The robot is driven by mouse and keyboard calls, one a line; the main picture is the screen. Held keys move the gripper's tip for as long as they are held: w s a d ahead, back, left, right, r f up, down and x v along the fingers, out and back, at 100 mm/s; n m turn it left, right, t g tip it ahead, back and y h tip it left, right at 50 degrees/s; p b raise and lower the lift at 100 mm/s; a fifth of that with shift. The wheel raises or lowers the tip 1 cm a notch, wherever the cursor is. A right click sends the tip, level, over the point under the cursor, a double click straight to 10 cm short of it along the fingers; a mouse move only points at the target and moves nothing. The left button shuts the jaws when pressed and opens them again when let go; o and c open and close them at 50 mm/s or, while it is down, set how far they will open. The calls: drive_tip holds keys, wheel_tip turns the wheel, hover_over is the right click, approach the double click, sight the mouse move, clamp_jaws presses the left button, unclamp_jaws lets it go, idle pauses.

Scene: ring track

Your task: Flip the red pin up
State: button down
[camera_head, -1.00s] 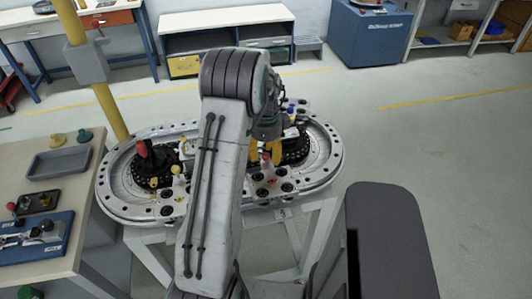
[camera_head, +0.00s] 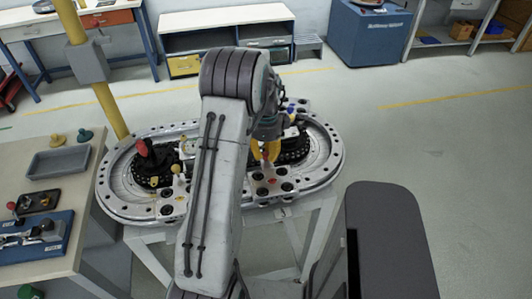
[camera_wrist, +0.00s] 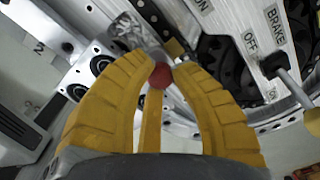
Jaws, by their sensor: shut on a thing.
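The red pin (camera_wrist: 161,76) shows as a round red knob in the wrist view, between the tips of my yellow gripper (camera_wrist: 158,66). The fingers are closed in around the knob. In the head view the pin (camera_head: 266,156) is a small red spot beside my gripper (camera_head: 262,150), on the front right part of the oval ring track (camera_head: 325,165). The pin's shaft is hidden by the fingers, and I cannot tell its tilt.
A lever (camera_wrist: 290,78) stands near the "BRAKE" and "OFF" labels in the wrist view. A red-topped black lever (camera_head: 143,150) and a yellow knob (camera_head: 176,169) stand on the left of the track. Floor at right is clear.

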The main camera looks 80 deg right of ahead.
sight(266, 154)
drive_tip(key=shift+r, duration=0.1)
drive_tip(key=shift+r+p, duration=0.35)
drive_tip(key=shift+r, duration=0.5)
drive_tip(key=c, duration=1)
unclamp_jaws()
drive_tip(key=shift+c, duration=0.2)
wheel_tip(266, 154, up, 12)
